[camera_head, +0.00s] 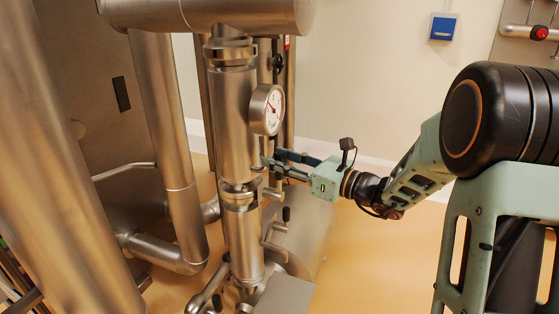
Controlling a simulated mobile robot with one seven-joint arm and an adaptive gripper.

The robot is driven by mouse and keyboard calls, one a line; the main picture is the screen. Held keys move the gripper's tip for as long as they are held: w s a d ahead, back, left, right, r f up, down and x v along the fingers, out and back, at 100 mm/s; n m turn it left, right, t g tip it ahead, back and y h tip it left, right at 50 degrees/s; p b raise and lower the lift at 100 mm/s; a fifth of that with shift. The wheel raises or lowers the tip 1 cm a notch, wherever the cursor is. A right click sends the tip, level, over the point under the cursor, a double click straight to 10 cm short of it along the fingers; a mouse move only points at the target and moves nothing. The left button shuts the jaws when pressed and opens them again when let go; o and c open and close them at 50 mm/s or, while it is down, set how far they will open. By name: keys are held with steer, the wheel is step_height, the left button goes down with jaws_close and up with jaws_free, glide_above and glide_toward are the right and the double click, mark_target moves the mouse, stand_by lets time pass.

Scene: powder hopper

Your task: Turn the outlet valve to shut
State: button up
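A vertical steel pipe column (234,110) with clamped joints stands left of centre. Small metal fittings and a lever with a black grip (286,214) sit at its lower right side. I cannot tell for sure which of these is the outlet valve's handle. My gripper (272,160) reaches in from the right, level with the column just above its middle clamp (240,193). Its two fingers look apart, with a gap between them. The fingertips are close to the column's right side; whether they touch anything is hidden. I see nothing held between them.
A round dial gauge (268,109) juts from the column just above my gripper. A thick horizontal pipe (205,13) crosses above. Large steel pipes (168,130) fill the left. The orange floor (375,265) is open at lower right. A blue wall box (442,27) hangs behind.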

steer(key=shift+c, duration=0.7)
jaws_close()
